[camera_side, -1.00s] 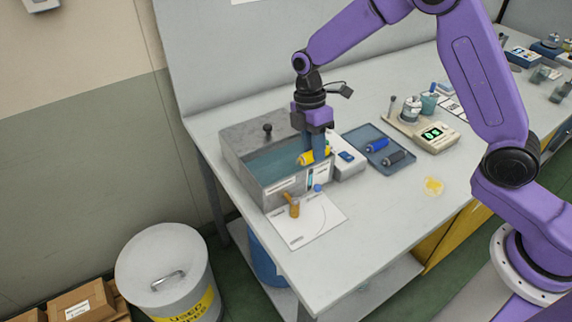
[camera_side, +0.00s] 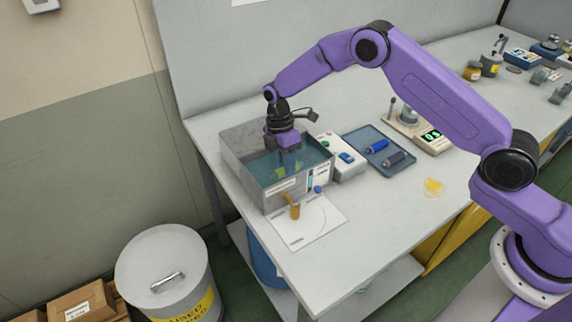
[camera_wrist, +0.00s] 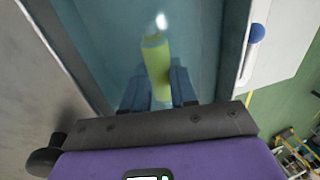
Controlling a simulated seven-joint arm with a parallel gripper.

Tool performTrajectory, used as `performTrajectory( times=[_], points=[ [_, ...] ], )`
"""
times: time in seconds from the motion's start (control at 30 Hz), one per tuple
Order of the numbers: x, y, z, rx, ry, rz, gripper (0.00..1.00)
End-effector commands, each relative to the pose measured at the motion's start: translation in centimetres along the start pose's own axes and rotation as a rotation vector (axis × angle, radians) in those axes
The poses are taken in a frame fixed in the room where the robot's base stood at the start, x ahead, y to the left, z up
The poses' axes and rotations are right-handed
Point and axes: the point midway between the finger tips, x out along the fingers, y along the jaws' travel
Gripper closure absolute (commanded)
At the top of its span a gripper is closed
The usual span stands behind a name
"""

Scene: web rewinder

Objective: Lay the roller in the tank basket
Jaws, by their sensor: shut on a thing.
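The grey metal tank (camera_side: 293,188) holds blue-green liquid and stands at the left end of the bench. My gripper (camera_side: 285,168) points down into the tank, its fingertips in the liquid. It is shut on the yellow roller (camera_wrist: 155,55), which looks greenish through the liquid. In the wrist view, the roller lies lengthwise between the two blue fingers, its far end sticking out past them towards the top, with a bright glint there. In the side view the roller is only a faint yellow-green patch (camera_side: 279,173). I cannot make out the basket beneath the liquid.
A white box with a blue switch (camera_side: 346,157) stands right of the tank. A blue tray (camera_side: 372,139) holds a blue and a dark roller. An orange-brown piece (camera_side: 295,210) stands on a white sheet in front. A yellow puddle (camera_side: 433,187) lies on the bench.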

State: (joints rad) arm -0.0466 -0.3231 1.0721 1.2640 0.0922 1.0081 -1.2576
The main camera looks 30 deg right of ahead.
Motion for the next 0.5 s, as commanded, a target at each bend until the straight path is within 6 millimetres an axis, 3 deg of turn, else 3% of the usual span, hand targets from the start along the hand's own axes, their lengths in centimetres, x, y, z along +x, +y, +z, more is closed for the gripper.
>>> performTrajectory(
  times=[0.47,0.5],
  points=[
    [0.95,0.2,0.0,0.0,0.001,0.001,1.0],
    [0.97,0.21,0.0,0.0,0.001,0.001,0.67]
  ],
)
